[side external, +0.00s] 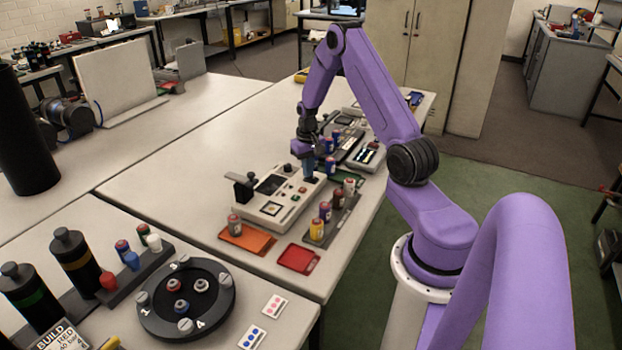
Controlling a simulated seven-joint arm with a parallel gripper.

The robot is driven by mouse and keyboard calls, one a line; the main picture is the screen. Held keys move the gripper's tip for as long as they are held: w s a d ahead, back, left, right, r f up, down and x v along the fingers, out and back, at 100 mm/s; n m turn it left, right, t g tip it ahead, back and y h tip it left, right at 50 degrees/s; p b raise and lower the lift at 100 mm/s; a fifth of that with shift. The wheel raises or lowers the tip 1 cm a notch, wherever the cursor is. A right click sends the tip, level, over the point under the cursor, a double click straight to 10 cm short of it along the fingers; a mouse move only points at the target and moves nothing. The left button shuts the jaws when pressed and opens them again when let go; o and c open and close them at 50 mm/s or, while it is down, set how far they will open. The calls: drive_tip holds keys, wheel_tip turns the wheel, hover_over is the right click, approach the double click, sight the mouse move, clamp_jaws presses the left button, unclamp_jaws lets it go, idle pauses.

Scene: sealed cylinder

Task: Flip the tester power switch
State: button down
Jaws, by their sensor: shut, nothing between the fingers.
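The tester, a pale box (248,206) with a dark screen, several small coloured buttons and a black clamp-like part at its left end, lies on the near table. My gripper (310,179) points down over the tester's far right end, close to its top. Its fingers are shut with nothing visible between them. I cannot tell whether they touch the tester. The power switch cannot be made out at this size and may be hidden by the gripper.
An orange tray (262,243) holding a small cylinder and a red tray (298,259) lie in front of the tester. A rack (340,222) of small cylinders stands close on its right. A round black turntable (155,312) is at the near left. The table left of the tester is clear.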

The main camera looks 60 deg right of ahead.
drive_tip(key=shift+r, duration=3.45)
drive_tip(key=shift+a, duration=0.2)
drive_tip(key=s+a+r+n, duration=0.2)
drive_tip(key=a+r+n, duration=0.2)
drive_tip(key=a, duration=0.8)
drive_tip(key=s+a+r+n, duration=0.1)
drive_tip(key=a+r+n, duration=0.3)
drive_tip(key=a, duration=0.8)
drive_tip(key=s+a+r+n, duration=0.3)
drive_tip(key=s+a+n, duration=0.2)
drive_tip(key=s+a, duration=0.45)
drive_tip(key=s+a+r+n, duration=0.1)
drive_tip(key=s+n, duration=0.4)
drive_tip(key=s, duration=0.9)
drive_tip(key=shift+a+n, duration=0.2)
drive_tip(key=shift+n, duration=0.1)
